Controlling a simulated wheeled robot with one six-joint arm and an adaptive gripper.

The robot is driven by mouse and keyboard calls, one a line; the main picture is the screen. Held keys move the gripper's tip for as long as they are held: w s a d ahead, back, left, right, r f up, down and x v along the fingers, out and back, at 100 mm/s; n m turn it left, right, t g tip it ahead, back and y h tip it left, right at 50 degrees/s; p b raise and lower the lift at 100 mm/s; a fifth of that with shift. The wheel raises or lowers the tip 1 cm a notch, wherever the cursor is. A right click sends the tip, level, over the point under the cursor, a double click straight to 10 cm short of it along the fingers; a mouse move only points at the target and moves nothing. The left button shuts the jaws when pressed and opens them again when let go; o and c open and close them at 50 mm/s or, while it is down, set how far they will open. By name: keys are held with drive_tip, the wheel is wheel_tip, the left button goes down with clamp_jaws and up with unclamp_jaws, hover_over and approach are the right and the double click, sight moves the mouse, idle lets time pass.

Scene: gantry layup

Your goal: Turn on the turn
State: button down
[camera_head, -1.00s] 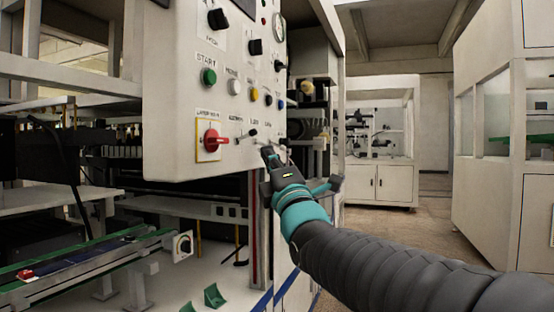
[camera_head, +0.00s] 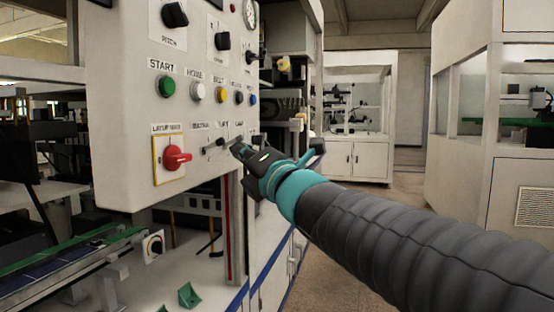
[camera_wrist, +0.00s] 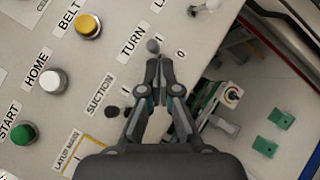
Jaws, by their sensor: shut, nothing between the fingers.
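The TURN switch is a small grey lever (camera_wrist: 153,46) beside the label TURN on the light control panel (camera_head: 120,110). In the wrist view my gripper (camera_wrist: 160,64) is shut and empty, its fingertips pointing at the panel just below the lever tip. I cannot tell whether they touch it. In the head view my gripper (camera_head: 240,150) is at the lower right of the panel, by the row of small switches, and partly hides that row. The dark SUCTION lever (camera_wrist: 112,112) is to the lower left of the fingers.
A red rotary knob (camera_head: 177,158) is on the panel's lower left. Green START (camera_head: 167,87), white HOME (camera_head: 197,92) and yellow BELT (camera_head: 221,94) buttons are above the switches. A bench with green brackets (camera_head: 188,294) lies below. Open floor is behind my arm.

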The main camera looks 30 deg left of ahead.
drive_tip(key=s+b+v, duration=0.1)
drive_tip(key=b+v, duration=0.2)
drive_tip(key=v, duration=1)
drive_tip(key=shift+s+a, duration=0.3)
drive_tip(key=shift+s, duration=0.1)
drive_tip(key=shift+r, duration=0.1)
